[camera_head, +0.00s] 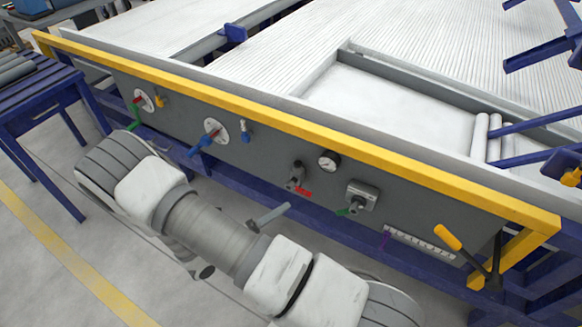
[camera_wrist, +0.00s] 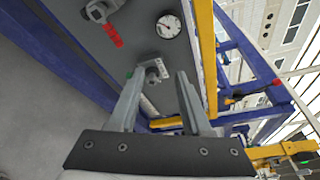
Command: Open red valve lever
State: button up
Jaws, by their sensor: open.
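The red valve lever (camera_head: 303,192) is on the grey panel, attached to a small grey valve body (camera_head: 295,175) left of the pressure gauge. In the wrist view the red lever (camera_wrist: 113,35) hangs from its valve at the upper left, beyond and left of my fingertips. My gripper (camera_wrist: 158,76) is open and empty, with its two fingers spread apart. My gripper is apart from the red lever. In the head view my arm hides most of my gripper.
A round gauge (camera_head: 328,160) is right of the red lever. A yellow rail (camera_head: 290,124) runs along the panel's top. Blue (camera_head: 205,140) and green (camera_head: 135,118) levers are farther left. A yellow-handled lever (camera_head: 448,238) is at the right. Open floor lies before the panel.

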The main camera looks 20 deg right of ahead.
jog(key=s+d+r+m+g+y+p, duration=0.1)
jog(key=s+r+m+g+y+p, duration=0.1)
jog(key=r+m, duration=0.5)
jog(key=s+d+r+m+g+y+p, duration=0.1)
jog(key=s+r+m+g+y+p, duration=0.1)
jog(key=r+m+g, duration=0.3)
jog(key=shift+r+m+y+p, duration=0.5)
jog(key=shift+r+m, duration=1.3)
jog(key=shift+r, duration=1.85)
jog(key=shift+s+d, duration=0.1)
